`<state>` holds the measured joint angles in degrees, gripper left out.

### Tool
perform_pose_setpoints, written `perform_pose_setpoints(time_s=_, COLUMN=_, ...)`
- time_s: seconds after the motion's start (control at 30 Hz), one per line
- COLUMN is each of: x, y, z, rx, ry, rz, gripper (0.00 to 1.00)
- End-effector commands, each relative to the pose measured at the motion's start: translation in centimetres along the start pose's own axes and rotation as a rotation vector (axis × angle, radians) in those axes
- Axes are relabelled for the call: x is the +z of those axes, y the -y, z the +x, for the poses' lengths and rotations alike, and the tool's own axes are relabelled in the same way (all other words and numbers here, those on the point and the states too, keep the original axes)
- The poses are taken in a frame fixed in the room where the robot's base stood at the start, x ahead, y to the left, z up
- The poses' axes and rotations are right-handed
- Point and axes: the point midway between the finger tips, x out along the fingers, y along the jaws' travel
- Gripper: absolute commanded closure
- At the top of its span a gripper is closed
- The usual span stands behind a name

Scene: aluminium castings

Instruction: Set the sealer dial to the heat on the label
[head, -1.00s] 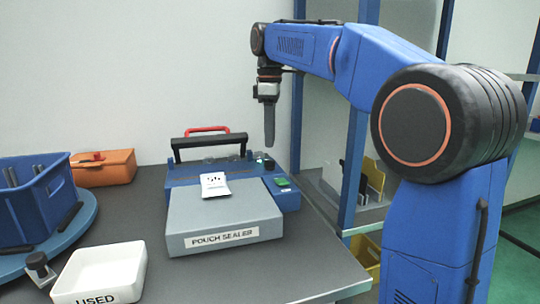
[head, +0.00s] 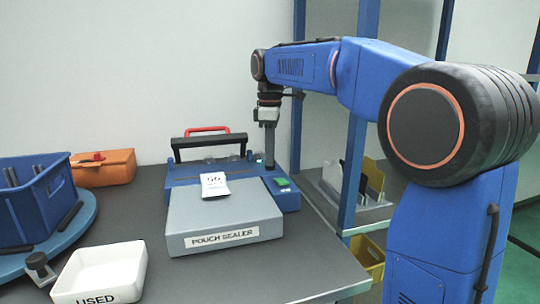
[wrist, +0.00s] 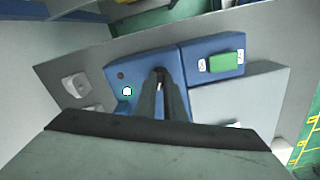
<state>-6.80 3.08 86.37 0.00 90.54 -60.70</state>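The blue pouch sealer (head: 180,182) stands on the table with a grey lid marked "POUCH SEALER". A white label (head: 214,185) with dark figures lies on the lid; its figures are too small to read surely. My gripper (head: 269,163) points straight down, its tips at the sealer's back right corner. In the wrist view its two fingers (wrist: 160,85) are close together, with a narrow gap. A dark round part, seemingly the dial (wrist: 160,72), shows at the tips, mostly hidden by them. I cannot tell whether the fingers touch it.
A green button (head: 281,182) sits right of the label, and a lit round lamp (wrist: 127,91) is beside my fingers. The sealer's black bar (head: 208,141) is raised behind. A white "USED" tray (head: 100,272), blue crate (head: 36,205) and orange case (head: 104,168) stand left.

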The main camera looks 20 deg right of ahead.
Motion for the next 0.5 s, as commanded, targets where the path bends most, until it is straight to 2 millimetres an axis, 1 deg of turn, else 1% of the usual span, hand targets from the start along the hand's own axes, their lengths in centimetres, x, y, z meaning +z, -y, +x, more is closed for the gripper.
perform_pose_setpoints(time_s=0.27, x=0.0, y=-0.01, z=-0.01, rx=0.0, ry=0.0, rz=0.014, gripper=1.0)
perform_pose_setpoints(time_s=0.5, x=0.0, y=-0.01, z=-0.01, rx=0.0, ry=0.0, rz=0.112, gripper=1.0)
